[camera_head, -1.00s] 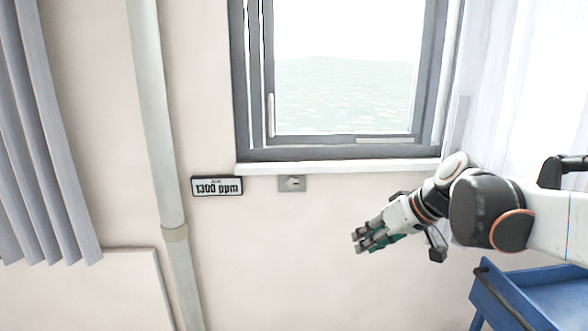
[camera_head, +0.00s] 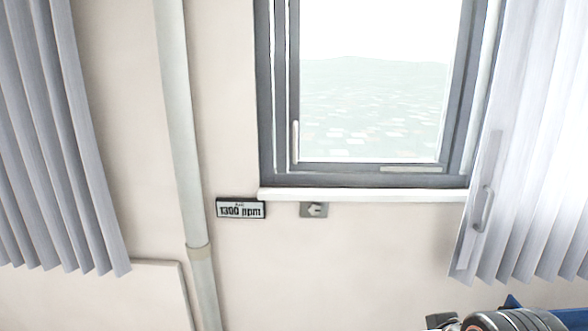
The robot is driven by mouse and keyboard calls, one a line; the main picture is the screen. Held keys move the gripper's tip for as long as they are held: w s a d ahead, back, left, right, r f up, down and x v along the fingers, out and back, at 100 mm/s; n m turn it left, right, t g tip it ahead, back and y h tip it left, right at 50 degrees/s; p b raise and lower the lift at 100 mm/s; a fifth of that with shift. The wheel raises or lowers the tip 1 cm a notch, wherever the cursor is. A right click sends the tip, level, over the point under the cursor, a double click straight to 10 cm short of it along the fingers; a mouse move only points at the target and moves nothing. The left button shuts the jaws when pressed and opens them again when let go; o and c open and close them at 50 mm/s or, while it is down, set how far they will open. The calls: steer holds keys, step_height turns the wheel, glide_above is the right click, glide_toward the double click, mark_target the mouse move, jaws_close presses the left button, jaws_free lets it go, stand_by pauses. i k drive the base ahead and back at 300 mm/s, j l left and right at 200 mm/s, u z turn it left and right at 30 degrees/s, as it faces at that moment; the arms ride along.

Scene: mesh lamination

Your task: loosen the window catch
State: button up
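The window (camera_head: 266,120) has a grey frame and stands above a white sill. A slim pale upright handle (camera_head: 296,141) sits on the left side of its sash. A short pale bar (camera_head: 411,169) lies along the bottom rail at the right. I cannot tell for sure which of these is the catch. The sash looks shut in its frame. My gripper is out of view; only part of my arm shows at the bottom right edge, well below the window.
A small square plate (camera_head: 314,210) and a sign reading 1300 ppm (camera_head: 240,209) are on the wall under the sill. A pipe (camera_head: 181,130) runs down at the left. Curtains hang at the left (camera_head: 60,150) and right (camera_head: 530,150). A blue edge (camera_head: 512,302) shows behind my arm.

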mark_target(314, 208)
steer(key=z, duration=1.35)
steer(key=l+u, duration=0.1)
steer(key=u, duration=0.35)
steer(key=i+l+u, duration=0.1)
steer(key=u, duration=0.35)
steer(key=l+u, duration=0.15)
steer(key=u, duration=0.3)
steer(key=l+u, duration=0.15)
steer(key=u, duration=0.3)
